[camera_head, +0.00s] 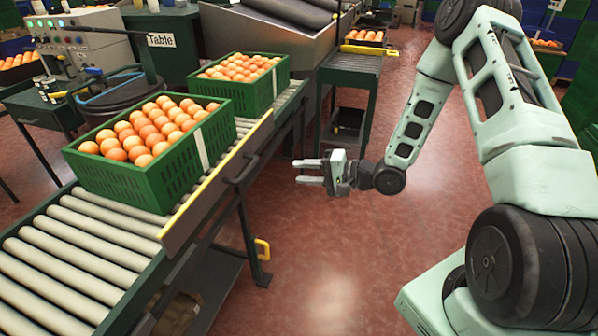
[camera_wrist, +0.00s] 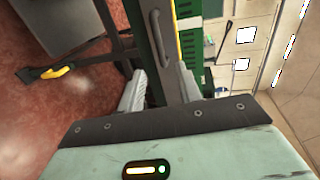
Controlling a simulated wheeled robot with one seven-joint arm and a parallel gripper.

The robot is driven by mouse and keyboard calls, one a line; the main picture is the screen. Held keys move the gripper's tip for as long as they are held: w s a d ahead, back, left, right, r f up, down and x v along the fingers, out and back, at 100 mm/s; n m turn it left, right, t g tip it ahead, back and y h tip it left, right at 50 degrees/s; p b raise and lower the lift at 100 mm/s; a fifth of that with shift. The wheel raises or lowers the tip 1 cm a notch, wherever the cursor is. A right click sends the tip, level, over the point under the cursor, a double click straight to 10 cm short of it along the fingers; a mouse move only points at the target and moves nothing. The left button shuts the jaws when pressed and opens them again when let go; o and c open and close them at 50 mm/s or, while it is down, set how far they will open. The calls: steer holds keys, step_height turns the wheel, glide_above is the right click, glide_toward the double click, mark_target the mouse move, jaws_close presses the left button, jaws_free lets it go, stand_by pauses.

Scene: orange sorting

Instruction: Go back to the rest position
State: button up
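My gripper (camera_head: 307,172) hangs in free air over the red floor, to the right of the roller conveyor (camera_head: 85,250). Its two fingers point left toward the conveyor's side and stand apart with nothing between them. In the wrist view the two grey fingers of my gripper (camera_wrist: 160,90) also show apart and empty. My arm reaches from the lower right up and over, then down to the gripper. The picture does not mark a rest position.
Two green crates of oranges, a near one (camera_head: 130,182) and a far one (camera_head: 262,91), stand on the conveyor. A yellow-edged rail (camera_head: 215,185) with a black handle runs along its side. Another conveyor (camera_head: 352,64) stands beyond. The floor (camera_head: 320,260) around my gripper is clear.

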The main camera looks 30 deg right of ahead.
stand_by(0.4)
steer(key=s+a+r+n+g+h, duration=0.3)
steer(key=a+n+h, duration=0.1)
steer(key=a+n, duration=0.15)
steer(key=s+a+r+n+g+h, duration=0.3)
steer(key=a+n, duration=0.1)
steer(key=a, duration=0.3)
steer(key=s+a+r+n+g+h, duration=0.2)
steer(key=s+r+n+g, duration=0.15)
steer(key=s, duration=0.85)
steer(key=s+a+r+n+g+h, duration=0.1)
steer(key=s+a+r+n+g, duration=0.25)
steer(key=s, duration=0.85)
step_height(320, 180, up, 17)
steer(key=d+t+p, duration=0.1)
steer(key=p, duration=1.4)
steer(key=shift+w+t+p, duration=0.2)
steer(key=shift+t+p, duration=0.15)
steer(key=shift+t, duration=0.05)
